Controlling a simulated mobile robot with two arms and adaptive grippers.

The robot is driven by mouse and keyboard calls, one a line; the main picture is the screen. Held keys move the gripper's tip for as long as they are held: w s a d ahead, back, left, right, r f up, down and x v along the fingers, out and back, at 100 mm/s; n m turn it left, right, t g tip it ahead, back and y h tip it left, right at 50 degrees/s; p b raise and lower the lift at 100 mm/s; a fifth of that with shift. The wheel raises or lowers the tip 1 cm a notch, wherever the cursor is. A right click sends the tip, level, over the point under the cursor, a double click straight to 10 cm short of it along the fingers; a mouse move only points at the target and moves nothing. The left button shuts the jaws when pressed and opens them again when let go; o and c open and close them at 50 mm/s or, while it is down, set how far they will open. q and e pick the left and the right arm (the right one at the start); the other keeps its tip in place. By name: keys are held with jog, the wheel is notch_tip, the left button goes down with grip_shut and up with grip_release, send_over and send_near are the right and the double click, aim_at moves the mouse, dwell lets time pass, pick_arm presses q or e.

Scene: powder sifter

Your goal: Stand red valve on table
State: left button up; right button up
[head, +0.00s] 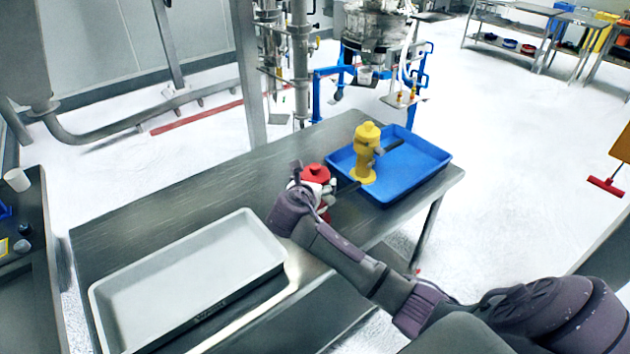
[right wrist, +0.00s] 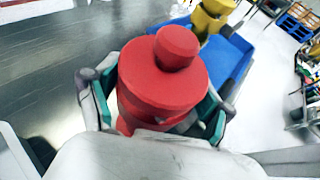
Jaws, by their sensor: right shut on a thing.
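The red valve (head: 316,173) is in my right gripper, between the white tray and the blue tray in the head view. It looks upright, with its round cap on top. My right gripper (head: 312,187) is shut on its body. In the right wrist view the red valve (right wrist: 163,80) fills the middle, with fingers of my right gripper (right wrist: 155,110) on both sides. Its base is mostly hidden, so I cannot tell whether it touches the metal table (head: 190,195). My left gripper is not in view.
An empty white tray (head: 100,290) lies on the table's near left part. A blue tray (head: 440,158) holds a yellow valve (head: 366,150) at the right end; the yellow valve also shows in the right wrist view (right wrist: 208,18). Table between and behind the trays is clear.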

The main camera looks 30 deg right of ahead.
jog(key=shift+w, duration=0.1)
jog(key=o, duration=1.7)
jog(key=shift+f, duration=0.25)
jog(key=b+v, duration=0.1)
jog(key=v, duration=1.1)
